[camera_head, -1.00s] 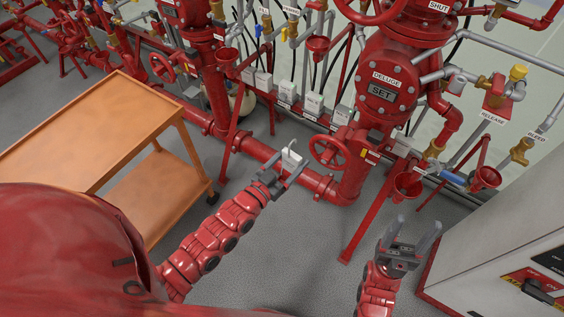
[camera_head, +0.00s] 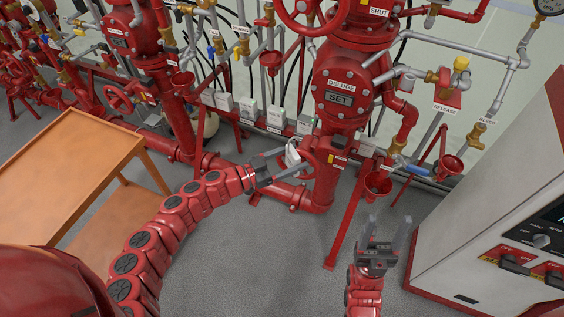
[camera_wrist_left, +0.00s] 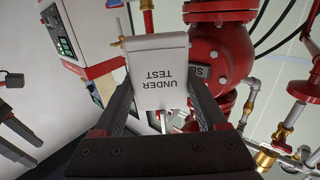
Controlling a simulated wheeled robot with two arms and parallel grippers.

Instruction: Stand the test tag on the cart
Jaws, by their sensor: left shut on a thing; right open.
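The test tag (camera_wrist_left: 160,80) is a white tag with "UNDER TEST" on it, upside down in the left wrist view. My left gripper (camera_wrist_left: 165,105) is shut on it, with one finger on each side. In the head view the tag (camera_head: 292,155) shows small and white at the tips of my left gripper (camera_head: 280,165), in front of the red pipework. The cart (camera_head: 85,165) is orange with a flat, empty top and a lower shelf, at the left. The left gripper is to the right of the cart, clear of it. My right gripper (camera_head: 388,240) is open and empty.
Red valves and pipes, including the deluge valve (camera_head: 340,90), line the back. A red funnel (camera_head: 378,184) stands right of centre. A white control cabinet (camera_head: 480,190) fills the right side. Grey floor (camera_head: 260,250) is open between the cart and cabinet.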

